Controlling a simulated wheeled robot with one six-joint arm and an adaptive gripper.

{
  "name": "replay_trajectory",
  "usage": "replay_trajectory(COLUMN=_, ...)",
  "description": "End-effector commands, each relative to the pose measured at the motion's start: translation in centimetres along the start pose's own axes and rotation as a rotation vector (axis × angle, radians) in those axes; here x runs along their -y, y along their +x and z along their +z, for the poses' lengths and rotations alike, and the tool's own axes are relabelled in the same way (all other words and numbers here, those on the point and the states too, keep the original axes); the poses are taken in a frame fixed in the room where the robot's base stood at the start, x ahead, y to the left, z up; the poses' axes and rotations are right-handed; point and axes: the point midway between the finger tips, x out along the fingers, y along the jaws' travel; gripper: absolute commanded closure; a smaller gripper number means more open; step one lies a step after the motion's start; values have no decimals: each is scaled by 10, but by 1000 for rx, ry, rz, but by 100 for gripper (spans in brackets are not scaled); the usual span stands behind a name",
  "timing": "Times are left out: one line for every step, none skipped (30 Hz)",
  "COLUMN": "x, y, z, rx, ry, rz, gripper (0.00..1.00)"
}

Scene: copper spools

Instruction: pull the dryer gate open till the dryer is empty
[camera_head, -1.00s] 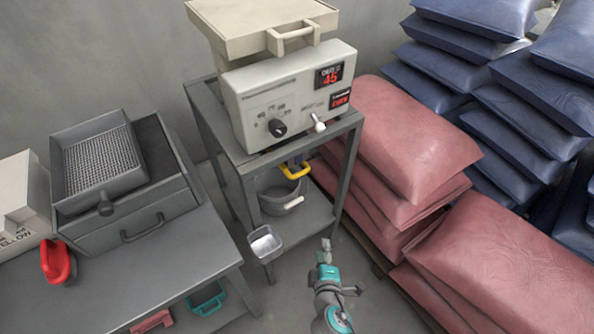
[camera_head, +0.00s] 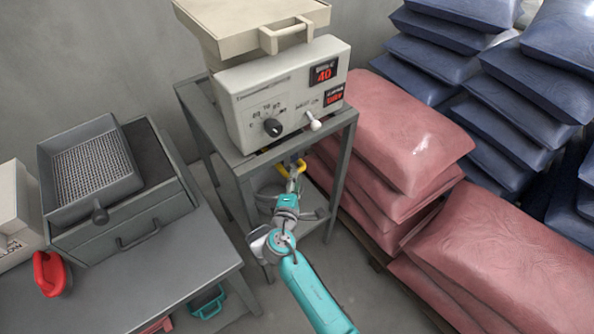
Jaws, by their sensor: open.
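The dryer (camera_head: 290,90) is a cream box with a dial, a small lever and red displays, on a grey metal stand (camera_head: 347,160). The yellow gate handle (camera_head: 301,165) shows below the stand's top, under the dryer. My gripper (camera_head: 294,168) is at the yellow handle, with its jaws open. It overlaps the handle in the picture; I cannot tell whether they touch. A grey bucket (camera_head: 268,194) on the lower shelf is partly hidden behind my arm. Whether anything lies in the bucket is hidden.
Pink sacks (camera_head: 410,135) are stacked close to the right of the stand, with blue sacks (camera_head: 480,85) behind. A grey bench (camera_head: 150,275) at left bears a sieve tray (camera_head: 92,165) and a red scoop-like item (camera_head: 50,273). My arm covers the small grey cup's place.

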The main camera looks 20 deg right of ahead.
Motion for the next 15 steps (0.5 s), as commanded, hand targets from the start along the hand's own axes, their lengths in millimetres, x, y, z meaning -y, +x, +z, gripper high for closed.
replay_trajectory(x=0, y=10, z=1, rx=3, ry=1, rz=0, gripper=57)
replay_trajectory(x=0, y=15, z=0, rx=2, ry=1, rz=0, gripper=57)
replay_trajectory(x=0, y=22, z=1, rx=3, ry=1, rz=0, gripper=57)
replay_trajectory(x=0, y=26, z=1, rx=3, ry=1, rz=-1, gripper=57)
replay_trajectory(x=0, y=30, z=1, rx=2, ry=1, rz=0, gripper=57)
replay_trajectory(x=0, y=35, z=0, rx=1, ry=1, rz=0, gripper=57)
replay_trajectory(x=0, y=38, z=0, rx=1, ry=1, rz=0, gripper=57)
replay_trajectory(x=0, y=41, z=0, rx=1, ry=1, rz=-1, gripper=57)
replay_trajectory(x=0, y=44, z=0, rx=1, ry=1, rz=0, gripper=57)
replay_trajectory(x=0, y=47, z=0, rx=1, ry=1, rz=0, gripper=57)
replay_trajectory(x=0, y=48, z=0, rx=1, ry=1, rz=0, gripper=57)
replay_trajectory(x=0, y=50, z=0, rx=0, ry=0, rz=0, gripper=57)
replay_trajectory(x=0, y=51, z=0, rx=0, ry=0, rz=0, gripper=57)
replay_trajectory(x=0, y=52, z=0, rx=0, ry=0, rz=0, gripper=57)
replay_trajectory(x=0, y=52, z=0, rx=-1, ry=0, rz=0, gripper=57)
